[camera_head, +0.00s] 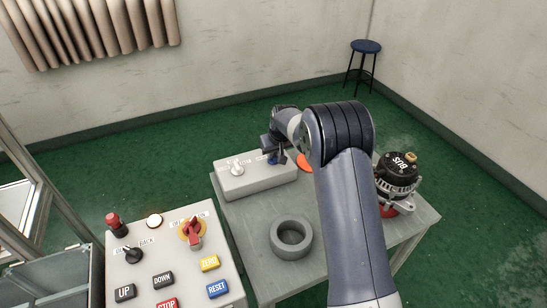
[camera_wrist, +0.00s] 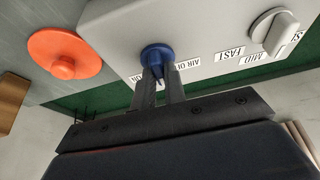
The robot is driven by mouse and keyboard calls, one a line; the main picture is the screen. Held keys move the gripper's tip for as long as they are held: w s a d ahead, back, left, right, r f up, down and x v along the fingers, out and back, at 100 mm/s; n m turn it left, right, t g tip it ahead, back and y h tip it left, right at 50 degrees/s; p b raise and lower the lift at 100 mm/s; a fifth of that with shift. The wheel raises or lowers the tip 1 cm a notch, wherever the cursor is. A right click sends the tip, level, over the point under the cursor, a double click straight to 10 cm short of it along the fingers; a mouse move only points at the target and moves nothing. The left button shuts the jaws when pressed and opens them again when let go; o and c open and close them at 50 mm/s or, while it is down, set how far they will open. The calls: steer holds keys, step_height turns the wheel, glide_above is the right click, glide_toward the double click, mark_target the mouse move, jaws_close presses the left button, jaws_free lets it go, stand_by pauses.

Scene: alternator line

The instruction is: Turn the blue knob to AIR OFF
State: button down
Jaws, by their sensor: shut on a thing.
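The blue knob (camera_wrist: 157,55) is on the light grey control box (camera_wrist: 195,25). My gripper (camera_wrist: 159,80) is shut on it, one dark finger on each side. The AIR OFF label (camera_wrist: 208,64) is to the right of the fingers in the wrist view, partly covered, and an ON label (camera_wrist: 137,78) is to their left. The knob's pointing direction is mostly hidden by the fingers.
A white knob (camera_wrist: 276,32) with FAST and MID labels is on the same box. An orange disc (camera_wrist: 66,54) lies beside it. A grey ring (camera_head: 291,237) and an alternator (camera_head: 398,175) stand on the table. A button panel (camera_head: 190,266) is at front left.

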steer(key=n+b, duration=0.1)
steer(key=n, duration=0.1)
steer(key=n+g+y+b, duration=0.1)
steer(key=n, duration=0.1)
steer(key=shift+w+d+f+n+b, duration=0.1)
steer(key=shift+f+n+b, duration=0.05)
steer(key=shift+n+b, duration=0.2)
steer(key=shift+n+g+y+b, duration=0.5)
steer(key=shift+n+g+y, duration=0.15)
steer(key=shift+n, duration=1.5)
steer(key=c, duration=1.5)
jaws_free()
steer(key=shift+o, duration=0.2)
steer(key=shift+r, duration=0.2)
steer(key=v, duration=1)
steer(key=shift+d+r+b, duration=0.25)
steer(key=shift+r+b, duration=0.1)
